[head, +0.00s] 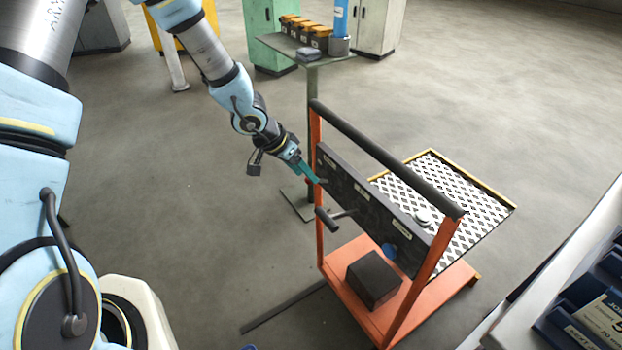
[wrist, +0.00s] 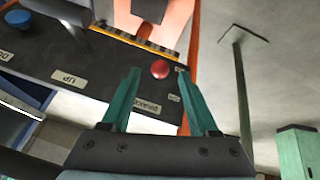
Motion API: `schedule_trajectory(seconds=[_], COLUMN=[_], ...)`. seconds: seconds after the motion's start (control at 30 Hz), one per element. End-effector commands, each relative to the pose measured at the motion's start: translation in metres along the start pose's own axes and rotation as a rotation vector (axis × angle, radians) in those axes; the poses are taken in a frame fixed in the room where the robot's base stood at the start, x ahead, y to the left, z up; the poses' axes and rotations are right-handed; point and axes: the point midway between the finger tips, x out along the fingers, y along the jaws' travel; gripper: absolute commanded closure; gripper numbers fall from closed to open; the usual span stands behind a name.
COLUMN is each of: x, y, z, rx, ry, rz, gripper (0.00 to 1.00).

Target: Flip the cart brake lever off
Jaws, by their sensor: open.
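The orange cart (head: 412,293) stands right of centre in the head view, with a dark control panel (head: 345,183) across its upright frame. In the wrist view, a red ball knob (wrist: 160,69) sits at one end of the panel, close to a label that seems to read "BRAKE" (wrist: 147,105). It looks like the brake lever's end; its shaft is hidden. My gripper (head: 318,181) is at the panel's left end. Its teal fingers are open, with the red knob between their tips in the wrist view. I cannot tell whether they touch it. Small labels near the knob are unreadable.
A black T-handle (head: 328,217) sticks out from the panel. A blue knob (wrist: 18,18) sits farther along it. A dark block (head: 374,278) lies on the cart's deck. A small stand (head: 309,56) with bins is behind; a shelf (head: 560,275) is at right. Floor at left is open.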

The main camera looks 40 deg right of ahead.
Motion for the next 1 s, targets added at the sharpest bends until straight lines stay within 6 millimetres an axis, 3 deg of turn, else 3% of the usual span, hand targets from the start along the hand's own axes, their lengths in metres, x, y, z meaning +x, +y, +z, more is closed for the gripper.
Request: schedule_trajectory(seconds=[0.1,0.27,0.87,1.0], x=[-0.023,-0.037,-0.04,-0.051], y=[0.0,0.0,0.0,-0.011], z=[-0.001,-0.001,0.0,0.006], rx=[-0.002,0.0,0.001,-0.022], ry=[0.001,0.0,0.0,-0.012], rz=[-0.001,0.0,0.0,-0.034], gripper=[0.39,0.39,0.39,0.39])
